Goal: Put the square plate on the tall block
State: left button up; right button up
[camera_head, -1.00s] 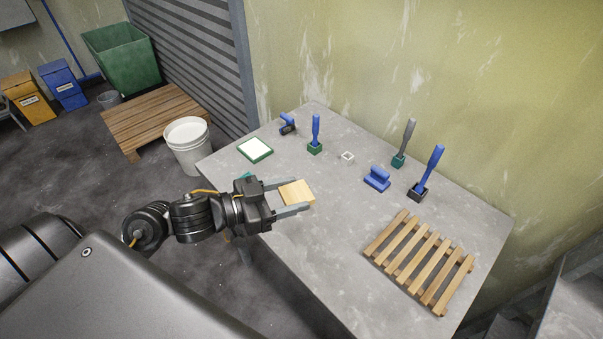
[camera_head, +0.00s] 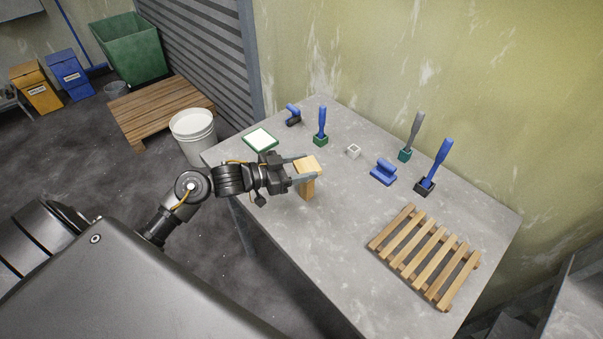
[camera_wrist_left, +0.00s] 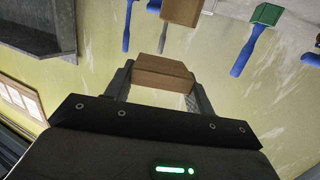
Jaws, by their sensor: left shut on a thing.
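The square plate (camera_head: 308,163) is pale wood and sits between the fingers of my left gripper (camera_head: 303,169), which is shut on it. The plate also shows as a brown slab between the fingers in the left wrist view (camera_wrist_left: 165,73). The tall block (camera_head: 307,190) is wooden and stands upright on the table directly below the plate in the head view. The plate covers the block's top, so I cannot tell whether the two touch. My right gripper is out of view.
The grey table (camera_head: 340,260) has free room in front of the block. A slatted wooden rack (camera_head: 425,257) lies at the right. Blue-handled tools, a small white square cup (camera_head: 353,151) and a white-topped green tray (camera_head: 260,139) stand farther back. A white pail (camera_head: 193,135) stands beside the table.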

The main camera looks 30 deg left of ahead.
pick_arm(q)
jog(key=shift+w+a+f, duration=0.15)
jog(key=shift+w+f, duration=0.2)
jog(key=shift+f, duration=0.1)
notch_tip(320, 180, down, 2)
jog(key=shift+f+p, duration=0.1)
jog(key=shift+p, duration=0.45)
jog(key=shift+f, duration=0.45)
jog(key=shift+f, duration=0.1)
jog(key=o, duration=1)
